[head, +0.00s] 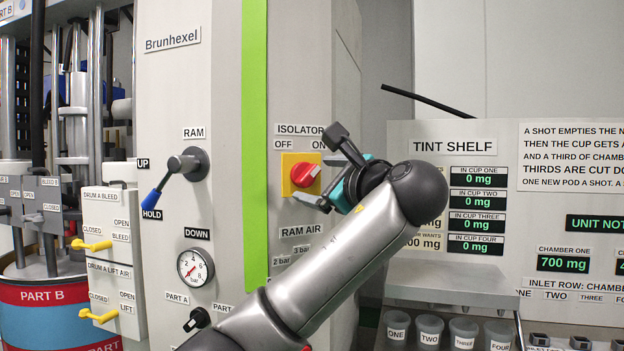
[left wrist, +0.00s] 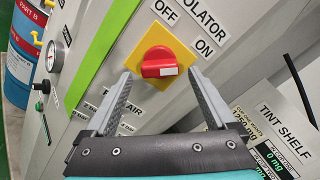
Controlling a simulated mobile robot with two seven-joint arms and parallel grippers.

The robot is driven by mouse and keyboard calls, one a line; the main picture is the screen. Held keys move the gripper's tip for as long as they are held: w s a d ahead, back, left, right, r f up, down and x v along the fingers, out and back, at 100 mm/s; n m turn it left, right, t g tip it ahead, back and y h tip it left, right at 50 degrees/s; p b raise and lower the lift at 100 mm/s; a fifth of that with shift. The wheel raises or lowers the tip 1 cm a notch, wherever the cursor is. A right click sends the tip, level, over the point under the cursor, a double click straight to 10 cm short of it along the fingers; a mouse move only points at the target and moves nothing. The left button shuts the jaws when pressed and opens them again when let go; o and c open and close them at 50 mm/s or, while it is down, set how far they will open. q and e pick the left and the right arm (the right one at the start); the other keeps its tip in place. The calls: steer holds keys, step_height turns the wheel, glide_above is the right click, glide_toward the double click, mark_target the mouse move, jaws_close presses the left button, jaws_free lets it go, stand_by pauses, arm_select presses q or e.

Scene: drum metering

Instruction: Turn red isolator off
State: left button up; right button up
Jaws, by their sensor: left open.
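The red isolator knob (head: 305,175) sits on a yellow square plate (head: 289,186) on the grey cabinet, under the ISOLATOR, OFF and ON labels. Its white mark points up and right, toward ON. The knob also shows in the left wrist view (left wrist: 158,64), with the white mark at its right end. My left gripper (head: 323,169) is open in front of the plate at its right. In the left wrist view its two fingers (left wrist: 160,74) stand on either side of the knob, apart from it and empty between. My right gripper is not in view.
A blue-tipped RAM lever (head: 172,180) and a pressure gauge (head: 195,267) are on the cabinet to the left. Yellow valve handles (head: 92,244) are farther left. Several cups (head: 430,330) stand under the tint shelf at the lower right. My left arm covers part of the RAM AIR labels.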

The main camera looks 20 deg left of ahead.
arm_select(q)
steer(key=shift+x, duration=1.4)
steer(key=shift+c, duration=0.2)
steer(key=c, duration=1.3)
steer(key=shift+c, duration=0.2)
